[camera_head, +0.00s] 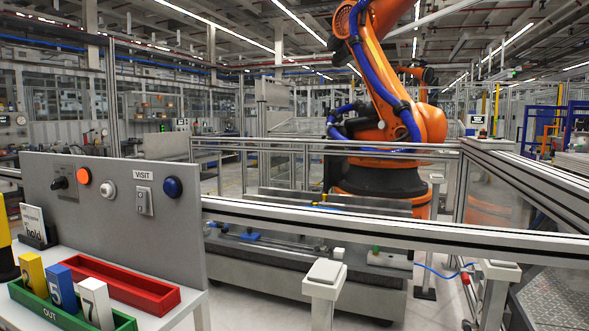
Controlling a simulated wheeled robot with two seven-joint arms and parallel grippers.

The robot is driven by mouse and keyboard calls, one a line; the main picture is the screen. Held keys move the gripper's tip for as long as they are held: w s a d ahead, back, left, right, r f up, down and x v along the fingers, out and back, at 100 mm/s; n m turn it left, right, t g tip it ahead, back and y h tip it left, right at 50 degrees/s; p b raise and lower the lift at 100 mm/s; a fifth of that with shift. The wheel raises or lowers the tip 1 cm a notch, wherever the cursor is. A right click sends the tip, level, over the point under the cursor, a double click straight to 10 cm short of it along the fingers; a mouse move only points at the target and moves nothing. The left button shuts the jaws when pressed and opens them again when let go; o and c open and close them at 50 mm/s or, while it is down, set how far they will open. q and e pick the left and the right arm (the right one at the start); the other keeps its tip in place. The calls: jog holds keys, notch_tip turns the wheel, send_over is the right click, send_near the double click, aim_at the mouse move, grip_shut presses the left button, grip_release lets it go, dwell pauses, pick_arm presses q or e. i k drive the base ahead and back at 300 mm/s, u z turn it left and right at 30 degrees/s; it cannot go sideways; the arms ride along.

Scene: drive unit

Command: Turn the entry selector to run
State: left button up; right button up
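A grey upright control panel (110,225) stands at the left on a white table. A black rotary knob (60,183), which looks like the entry selector, is at the panel's left end. Its handle appears to point to the left, and I cannot read any position marks around it. To its right are an orange button (84,176), a white button (108,188), a rocker switch (144,201) under a VISIT label (143,175), and a blue button (173,187). Neither of my grippers is in view.
Before the panel are a red tray (165,303), a green OUT tray (124,325) with numbered yellow, blue and white blocks, and a card (33,222) reading "hold". A yellow and black object (5,245) is at the left edge. Rails (400,232) fence an orange robot arm (425,125).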

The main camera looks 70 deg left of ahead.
aim_at(61, 183)
jog(key=z, duration=5.95)
jog(key=i, duration=1.8)
jog(key=z, duration=0.55)
